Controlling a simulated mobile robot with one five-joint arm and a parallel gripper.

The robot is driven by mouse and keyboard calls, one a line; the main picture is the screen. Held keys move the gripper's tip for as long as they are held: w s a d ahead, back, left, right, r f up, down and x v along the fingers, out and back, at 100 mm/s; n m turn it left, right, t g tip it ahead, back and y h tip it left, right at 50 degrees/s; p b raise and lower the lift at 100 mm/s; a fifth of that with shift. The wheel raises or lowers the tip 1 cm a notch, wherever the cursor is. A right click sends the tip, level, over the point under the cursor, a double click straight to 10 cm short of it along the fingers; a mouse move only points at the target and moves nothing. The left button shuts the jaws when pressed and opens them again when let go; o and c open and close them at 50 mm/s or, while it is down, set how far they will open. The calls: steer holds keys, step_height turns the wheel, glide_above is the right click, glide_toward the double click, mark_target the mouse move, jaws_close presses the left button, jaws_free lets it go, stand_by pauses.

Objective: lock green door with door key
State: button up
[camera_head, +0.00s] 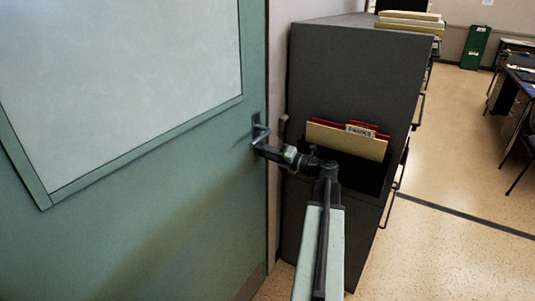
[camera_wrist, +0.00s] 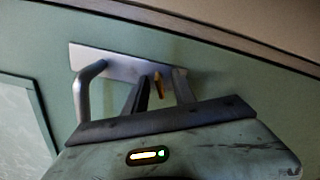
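The green door (camera_head: 190,190), with a large pale window panel, fills the left of the head view. Its metal handle and plate (camera_head: 259,128) are near its right edge. In the wrist view, the silver handle plate (camera_wrist: 105,63) carries a bent lever on the left. My gripper (camera_head: 262,147) is at the door beside the handle. Its two dark fingers (camera_wrist: 160,80) point at the plate and stand apart. A small brass piece, apparently the door key (camera_wrist: 158,85), shows between them, with a visible gap to the right finger. Its contact with the lock is unclear.
A dark grey filing cabinet (camera_head: 350,75) stands close to the right of the door and my arm. Open floor (camera_head: 440,250) lies to the right. A desk (camera_head: 518,80) and a green cabinet (camera_head: 475,47) are farther back.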

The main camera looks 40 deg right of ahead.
steer(key=v, duration=0.9)
stand_by(0.3)
stand_by(0.4)
